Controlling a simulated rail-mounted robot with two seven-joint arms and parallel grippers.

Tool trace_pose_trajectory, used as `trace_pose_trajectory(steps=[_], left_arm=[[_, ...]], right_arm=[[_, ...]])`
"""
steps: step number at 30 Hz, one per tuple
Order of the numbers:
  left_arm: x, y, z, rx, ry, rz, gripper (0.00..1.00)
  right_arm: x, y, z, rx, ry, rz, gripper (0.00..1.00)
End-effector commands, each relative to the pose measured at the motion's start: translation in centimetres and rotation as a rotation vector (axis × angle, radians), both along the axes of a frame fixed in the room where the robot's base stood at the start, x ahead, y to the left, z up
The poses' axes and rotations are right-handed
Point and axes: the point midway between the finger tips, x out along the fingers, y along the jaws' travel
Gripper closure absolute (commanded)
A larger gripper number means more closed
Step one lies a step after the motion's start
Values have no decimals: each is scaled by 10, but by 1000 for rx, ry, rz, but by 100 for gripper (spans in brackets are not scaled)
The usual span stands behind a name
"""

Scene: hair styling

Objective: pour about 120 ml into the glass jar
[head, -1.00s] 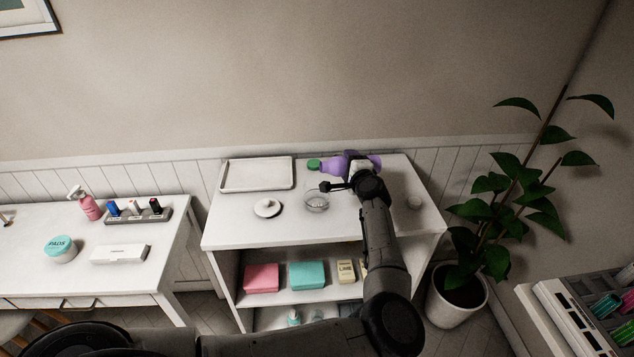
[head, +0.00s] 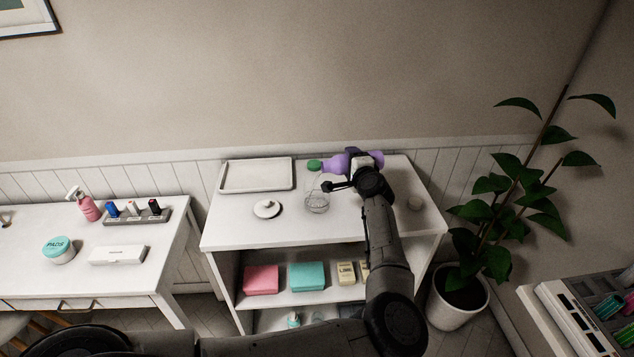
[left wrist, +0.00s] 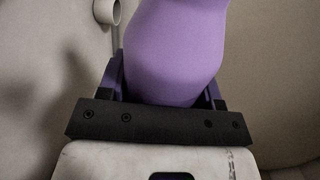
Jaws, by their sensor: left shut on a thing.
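A purple bottle (head: 334,164) lies tilted nearly level over the back of the white cabinet top, its narrow end to the left. My left gripper (head: 352,160) is shut around its body. In the left wrist view the purple bottle (left wrist: 175,50) fills the space between the fingers of my left gripper (left wrist: 165,88). The clear glass jar (head: 317,204) stands upright below and just left of the gripper, close under the bottle's narrow end. A faint pale line shows above the jar; I cannot tell whether it is liquid. The fill level is unclear. My right gripper is not in view.
A green round piece (head: 314,165) is beside the bottle's narrow end. A white knobbed lid (head: 267,208) lies left of the jar, and an empty tray (head: 257,188) lies behind it. A potted plant (head: 458,305) flanks the cabinet.

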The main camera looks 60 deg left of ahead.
Motion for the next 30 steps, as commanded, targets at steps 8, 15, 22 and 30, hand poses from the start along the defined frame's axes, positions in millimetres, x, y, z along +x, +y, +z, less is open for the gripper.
trace_pose_trajectory(steps=[8,15,22,30], left_arm=[[3,-1,1,-3,-13,-1,71],[3,-1,3,-6,-24,-1,71],[3,-1,4,-10,-36,-1,71],[3,-1,5,-16,-52,-1,71]], right_arm=[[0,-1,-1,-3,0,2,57],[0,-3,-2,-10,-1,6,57],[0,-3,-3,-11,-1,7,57],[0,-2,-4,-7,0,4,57]])
